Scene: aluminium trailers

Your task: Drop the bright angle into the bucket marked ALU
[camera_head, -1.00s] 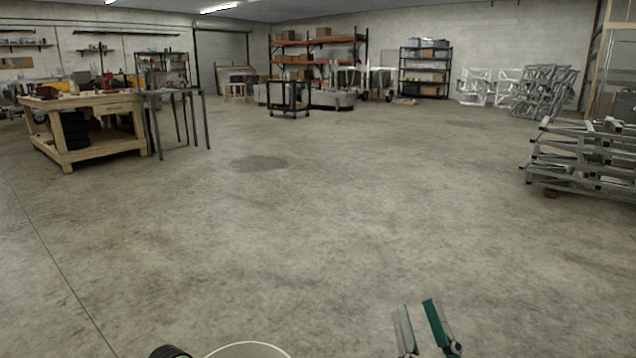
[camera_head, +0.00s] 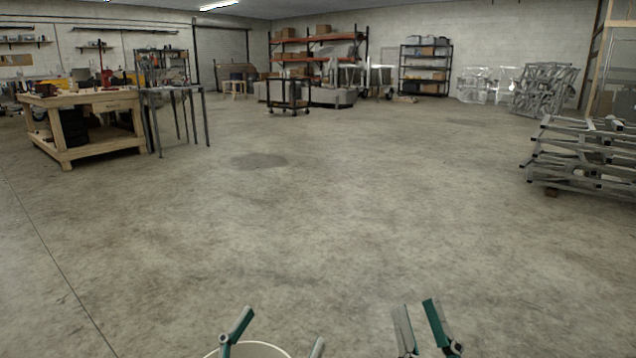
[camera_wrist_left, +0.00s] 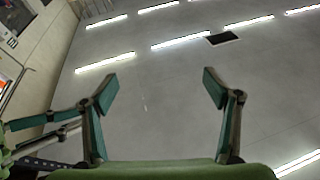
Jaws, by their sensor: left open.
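The bright angle is not seen in either view. A pale round rim (camera_head: 218,352), which looks like a bucket's, shows at the bottom edge of the head view; no ALU marking is visible. My left gripper (camera_head: 282,328) points up beside or in front of this rim, its fingers wide apart. In the left wrist view the left gripper (camera_wrist_left: 160,85) is open with nothing between its fingers. My right gripper (camera_head: 419,315) is further right, fingers pointing up with a narrow gap; I cannot tell its state.
The concrete floor (camera_head: 330,230) ahead is clear. A wooden workbench (camera_head: 85,125) and a metal table stand at the left. Stacked aluminium frames (camera_head: 585,160) stand at the right. Shelving and a black cart (camera_head: 288,95) are at the back. The left wrist view faces the ceiling lights (camera_wrist_left: 180,38).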

